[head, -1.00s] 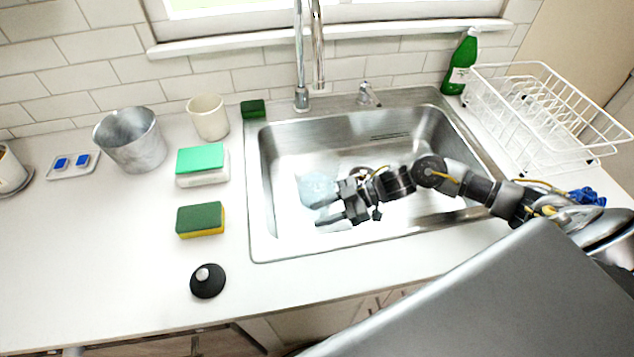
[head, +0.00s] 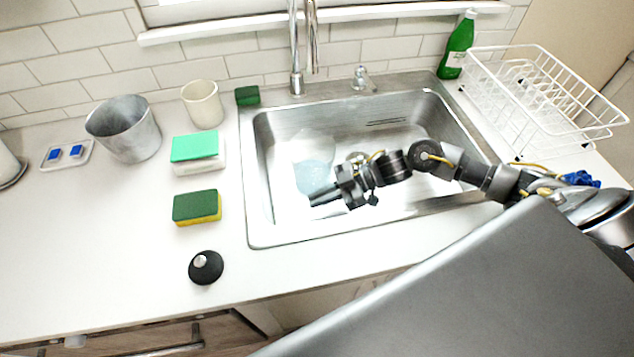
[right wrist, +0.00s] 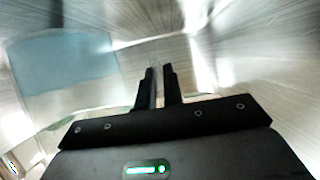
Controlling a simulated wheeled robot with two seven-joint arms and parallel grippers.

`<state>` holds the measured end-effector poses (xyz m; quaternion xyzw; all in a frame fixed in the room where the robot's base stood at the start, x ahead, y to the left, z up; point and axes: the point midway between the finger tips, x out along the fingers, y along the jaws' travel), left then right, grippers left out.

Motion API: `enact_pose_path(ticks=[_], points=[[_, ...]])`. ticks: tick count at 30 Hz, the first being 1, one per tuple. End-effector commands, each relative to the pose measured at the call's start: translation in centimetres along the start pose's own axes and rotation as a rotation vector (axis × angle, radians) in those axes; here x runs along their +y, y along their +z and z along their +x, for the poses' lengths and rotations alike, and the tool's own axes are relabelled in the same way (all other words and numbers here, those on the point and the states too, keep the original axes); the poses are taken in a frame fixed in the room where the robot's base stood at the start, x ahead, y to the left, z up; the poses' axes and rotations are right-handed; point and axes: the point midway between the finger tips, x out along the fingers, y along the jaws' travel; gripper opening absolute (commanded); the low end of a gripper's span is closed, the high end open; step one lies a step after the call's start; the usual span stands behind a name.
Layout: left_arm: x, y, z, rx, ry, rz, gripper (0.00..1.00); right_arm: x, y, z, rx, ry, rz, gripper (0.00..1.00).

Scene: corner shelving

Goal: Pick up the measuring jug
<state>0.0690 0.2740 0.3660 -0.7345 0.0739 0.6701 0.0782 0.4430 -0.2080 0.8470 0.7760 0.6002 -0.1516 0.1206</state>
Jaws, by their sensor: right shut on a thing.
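The measuring jug (head: 313,176) is a translucent light-blue vessel with a paler upper part, inside the steel sink (head: 262,215). It also shows large and blurred at the left of the right wrist view (right wrist: 62,68). My right gripper (head: 322,198) reaches into the sink from the right, at the jug's lower right side in the head view. Its fingers (right wrist: 160,78) are close together with a thin part between them, and it is shut on the jug. Which part of the jug it grips is hard to make out. My left gripper is not in view.
A faucet (head: 296,80) stands behind the sink. A white dish rack (head: 540,100) and green bottle (head: 457,48) are at the right. Left of the sink are sponges (head: 197,207), a black stopper (head: 206,268), a cup (head: 203,104) and a metal bucket (head: 124,130).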

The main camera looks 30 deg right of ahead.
Motion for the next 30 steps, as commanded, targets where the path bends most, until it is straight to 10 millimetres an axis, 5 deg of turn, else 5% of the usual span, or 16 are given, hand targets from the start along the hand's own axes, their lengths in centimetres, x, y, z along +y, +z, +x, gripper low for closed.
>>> enact_pose_path(ticks=[11, 30], points=[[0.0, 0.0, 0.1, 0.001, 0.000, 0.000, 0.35, -0.1, -1.3, -0.6, -0.002, -0.002, 0.002, 0.00], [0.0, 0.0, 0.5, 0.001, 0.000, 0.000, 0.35, 0.0, -7.1, -2.9, -0.001, -0.001, 0.000, 0.00]])
